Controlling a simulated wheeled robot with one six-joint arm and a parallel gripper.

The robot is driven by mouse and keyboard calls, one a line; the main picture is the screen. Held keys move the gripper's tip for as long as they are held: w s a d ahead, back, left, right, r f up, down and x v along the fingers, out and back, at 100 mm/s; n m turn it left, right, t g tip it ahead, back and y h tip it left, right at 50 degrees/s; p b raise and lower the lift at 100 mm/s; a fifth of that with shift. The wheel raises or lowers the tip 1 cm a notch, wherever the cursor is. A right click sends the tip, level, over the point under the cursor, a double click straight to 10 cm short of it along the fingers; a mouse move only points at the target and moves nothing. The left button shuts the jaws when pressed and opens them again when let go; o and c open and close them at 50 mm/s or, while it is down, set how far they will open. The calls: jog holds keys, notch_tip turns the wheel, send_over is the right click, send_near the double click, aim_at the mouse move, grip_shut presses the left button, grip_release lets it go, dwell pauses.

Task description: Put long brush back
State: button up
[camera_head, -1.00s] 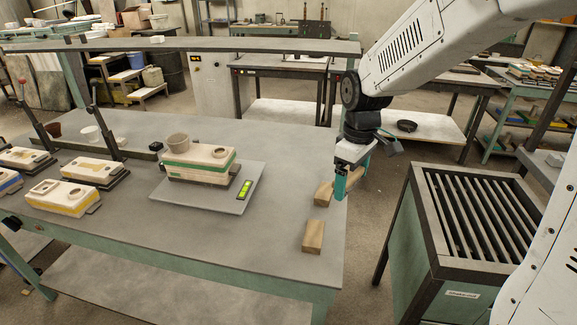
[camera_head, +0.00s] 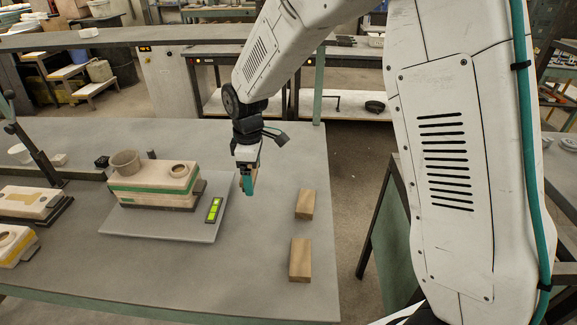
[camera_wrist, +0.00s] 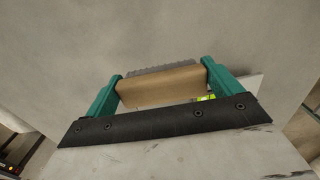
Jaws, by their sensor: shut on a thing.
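My gripper (camera_head: 249,185) is above the grey table (camera_head: 262,275), right of the mould and left of the two wooden blocks. In the wrist view, its two teal fingers (camera_wrist: 160,92) are shut on the ends of the long brush (camera_wrist: 160,86). The brush has a tan wooden body and a grey ridged edge, probably bristles. It is raised off the table, and only a sliver of it shows in the head view. A far wooden block (camera_head: 305,203) and a near wooden block (camera_head: 300,260) lie near the table's right edge, with a gap between them.
More moulds (camera_head: 28,202) stand at the left.

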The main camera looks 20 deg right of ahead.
send_over(290, 168)
jog(key=shift+a+f, duration=0.15)
jog(key=shift+f, duration=2.35)
jog(key=shift+f, duration=0.15)
jog(key=o, duration=0.9)
jog(key=shift+o, duration=0.2)
notch_tip(290, 168, up, 12)
jog(key=shift+r, duration=0.2)
jog(key=s+d+r+m, duration=0.1)
jog(key=s+r+m, duration=0.4)
jog(key=s, duration=0.6)
jog(key=s+d+r+m, duration=0.1)
jog(key=s+r+m, duration=0.1)
jog(key=s+r, duration=0.7)
jog(key=s+f+m, duration=0.2)
jog(key=s+m, duration=0.1)
jog(key=s, duration=0.7)
jog(key=s+f+m+t, duration=0.1)
jog(key=s+f+m, duration=0.1)
jog(key=s, duration=0.9)
jog(key=shift+d+m, duration=0.4)
jog(key=shift+m, duration=0.4)
